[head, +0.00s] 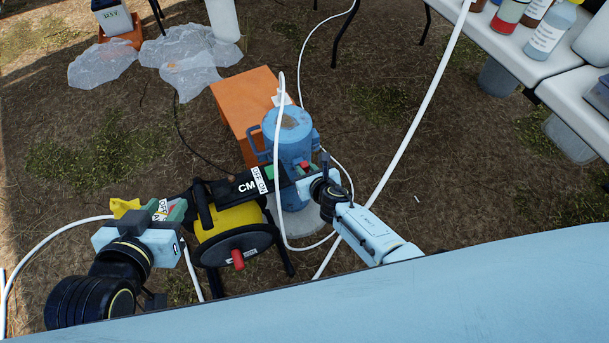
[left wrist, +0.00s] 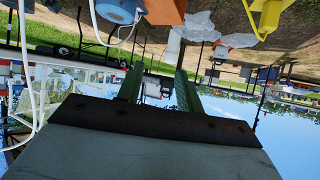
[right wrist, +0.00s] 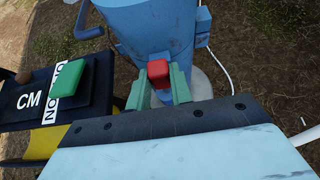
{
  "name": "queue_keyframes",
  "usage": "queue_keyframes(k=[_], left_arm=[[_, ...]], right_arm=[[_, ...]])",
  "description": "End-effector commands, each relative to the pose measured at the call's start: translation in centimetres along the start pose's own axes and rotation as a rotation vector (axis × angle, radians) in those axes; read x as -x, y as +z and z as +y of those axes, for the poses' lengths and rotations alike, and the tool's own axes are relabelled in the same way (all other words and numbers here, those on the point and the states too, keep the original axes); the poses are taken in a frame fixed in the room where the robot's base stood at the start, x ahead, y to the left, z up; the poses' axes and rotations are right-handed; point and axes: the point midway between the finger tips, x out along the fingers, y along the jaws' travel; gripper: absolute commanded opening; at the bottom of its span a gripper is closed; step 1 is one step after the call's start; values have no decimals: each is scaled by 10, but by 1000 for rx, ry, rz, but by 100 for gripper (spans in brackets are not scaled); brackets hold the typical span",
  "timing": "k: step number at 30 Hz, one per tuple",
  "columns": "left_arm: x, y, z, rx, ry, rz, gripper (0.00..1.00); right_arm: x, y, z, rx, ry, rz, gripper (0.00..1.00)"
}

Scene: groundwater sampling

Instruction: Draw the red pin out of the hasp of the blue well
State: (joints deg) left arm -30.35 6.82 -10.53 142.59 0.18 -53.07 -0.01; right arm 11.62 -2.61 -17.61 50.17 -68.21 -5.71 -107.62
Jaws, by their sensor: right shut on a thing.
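The blue well (head: 290,140) stands upright on a pale round base beside an orange box; it also fills the top of the right wrist view (right wrist: 155,25). The red pin (right wrist: 158,73) sits at the well's near side, with its red head between the green fingers of my right gripper (right wrist: 159,92). The right gripper is shut on it. In the head view the pin (head: 304,165) shows as a small red spot. The hasp is mostly hidden behind the pin and fingers. My left gripper (left wrist: 160,88) is open and empty, well left of the well; its fingers stand apart.
A black and yellow reel (head: 232,230) marked CM, with a green switch (right wrist: 69,79), stands just left of the well. White hose loops around the well. The orange box (head: 245,110) is behind it. A white table (head: 530,60) with bottles is at upper right.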

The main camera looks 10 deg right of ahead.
Motion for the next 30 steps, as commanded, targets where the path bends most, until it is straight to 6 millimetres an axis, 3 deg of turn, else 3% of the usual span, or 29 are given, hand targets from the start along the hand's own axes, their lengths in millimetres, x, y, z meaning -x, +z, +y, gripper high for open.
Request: queue_keyframes(k=[30], left_arm=[[11,39,-8,4,-19,-226,36]], right_arm=[[5,9,0,1,0,-1,3]])
